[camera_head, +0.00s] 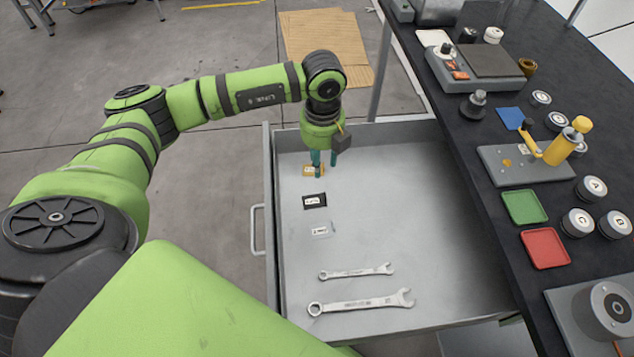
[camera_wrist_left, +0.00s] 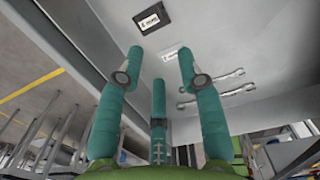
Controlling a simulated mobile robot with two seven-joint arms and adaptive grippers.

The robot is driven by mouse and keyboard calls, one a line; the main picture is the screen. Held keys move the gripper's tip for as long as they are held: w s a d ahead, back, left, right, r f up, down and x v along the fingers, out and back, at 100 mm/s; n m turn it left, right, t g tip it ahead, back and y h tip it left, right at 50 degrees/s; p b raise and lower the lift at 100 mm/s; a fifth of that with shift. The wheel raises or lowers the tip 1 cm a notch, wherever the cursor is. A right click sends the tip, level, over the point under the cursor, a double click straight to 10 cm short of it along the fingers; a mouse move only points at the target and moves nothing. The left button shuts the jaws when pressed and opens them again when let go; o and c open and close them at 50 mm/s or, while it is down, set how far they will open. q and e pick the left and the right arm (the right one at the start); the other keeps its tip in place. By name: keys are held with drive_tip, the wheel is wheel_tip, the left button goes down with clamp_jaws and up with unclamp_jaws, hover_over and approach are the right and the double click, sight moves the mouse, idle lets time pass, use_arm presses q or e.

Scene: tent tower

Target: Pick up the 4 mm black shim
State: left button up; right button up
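The black shim (camera_head: 315,201) is a small flat black piece with a white label, lying on the floor of the open grey drawer (camera_head: 400,240) near its left wall. It also shows at the top of the left wrist view (camera_wrist_left: 152,17). My left gripper (camera_head: 325,164) points down into the drawer above the yellow shim (camera_head: 308,171), just behind the black one. Its teal fingers are spread and empty in the left wrist view (camera_wrist_left: 160,72). The label on the black shim is too small to read. My right gripper is not in view.
A pale shim (camera_head: 321,230), a small wrench (camera_head: 355,272) and a larger wrench (camera_head: 360,302) lie in the drawer's front part. The drawer's right half is bare. The black worktop (camera_head: 475,150) with fixtures and coloured trays overhangs to the right.

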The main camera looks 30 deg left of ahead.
use_arm(q)
drive_tip(key=b, duration=0.3)
hover_over(324, 199)
wheel_tip(324, 199, down, 6)
drive_tip(key=shift+s+a+f+b, duration=0.1)
drive_tip(key=shift+a+f+b, duration=0.2)
drive_tip(key=shift+f+b, duration=0.25)
drive_tip(key=shift+f, duration=0.15)
drive_tip(key=shift+f+p, duration=0.35)
drive_tip(key=f, duration=0.3)
drive_tip(key=f+p, duration=0.1)
drive_tip(key=shift+d+f, duration=0.25)
drive_tip(key=shift+d, duration=0.05)
drive_tip(key=shift+f, duration=0.6)
clamp_jaws()
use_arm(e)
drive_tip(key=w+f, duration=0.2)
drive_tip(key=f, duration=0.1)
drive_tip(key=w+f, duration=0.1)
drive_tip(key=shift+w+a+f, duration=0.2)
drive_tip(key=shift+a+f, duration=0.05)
